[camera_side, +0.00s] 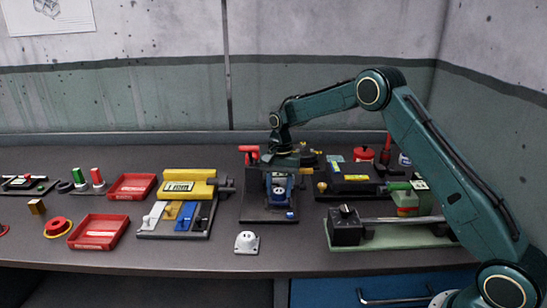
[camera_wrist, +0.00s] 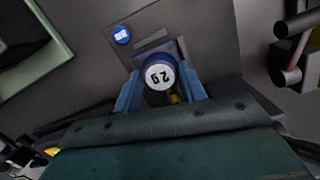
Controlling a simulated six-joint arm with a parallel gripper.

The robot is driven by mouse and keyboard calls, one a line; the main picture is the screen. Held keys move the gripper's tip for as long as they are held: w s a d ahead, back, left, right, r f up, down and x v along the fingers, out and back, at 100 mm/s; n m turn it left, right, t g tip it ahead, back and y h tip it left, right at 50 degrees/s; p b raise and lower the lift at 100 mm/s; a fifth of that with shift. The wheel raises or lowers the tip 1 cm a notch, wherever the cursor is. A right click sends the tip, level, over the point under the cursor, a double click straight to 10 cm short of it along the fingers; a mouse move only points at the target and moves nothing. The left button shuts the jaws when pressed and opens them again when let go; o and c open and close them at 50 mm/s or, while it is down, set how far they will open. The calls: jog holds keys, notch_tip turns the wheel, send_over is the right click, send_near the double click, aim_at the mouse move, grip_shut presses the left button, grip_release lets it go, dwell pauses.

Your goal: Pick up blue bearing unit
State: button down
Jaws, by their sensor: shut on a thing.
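The blue bearing unit (camera_wrist: 160,72) shows in the wrist view as a blue round body with a pale face and dark marks like digits. My gripper (camera_wrist: 160,92) has one blue-grey finger on each side of it and is shut on it. In the side view my gripper (camera_side: 280,172) points down over a dark plate (camera_side: 258,213), with the blue and white unit (camera_side: 279,188) between its fingers. The unit is at or just above the plate; I cannot tell if it touches. Its underside is hidden.
A small blue piece (camera_side: 290,215) lies on the plate's front corner. A red clamp handle (camera_side: 249,150) stands at its back left. A white unit (camera_side: 246,242) sits in front. A yellow fixture (camera_side: 188,184) is left; a black box fixture (camera_side: 352,177) is close on the right.

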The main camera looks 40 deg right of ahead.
jog(key=shift+r, duration=0.6)
jog(key=s+d, duration=2.1)
jog(key=s+d+r, duration=0.1)
jog(key=s+d, duration=0.9)
jog(key=d, duration=0.1)
jog(key=shift+s, duration=0.4)
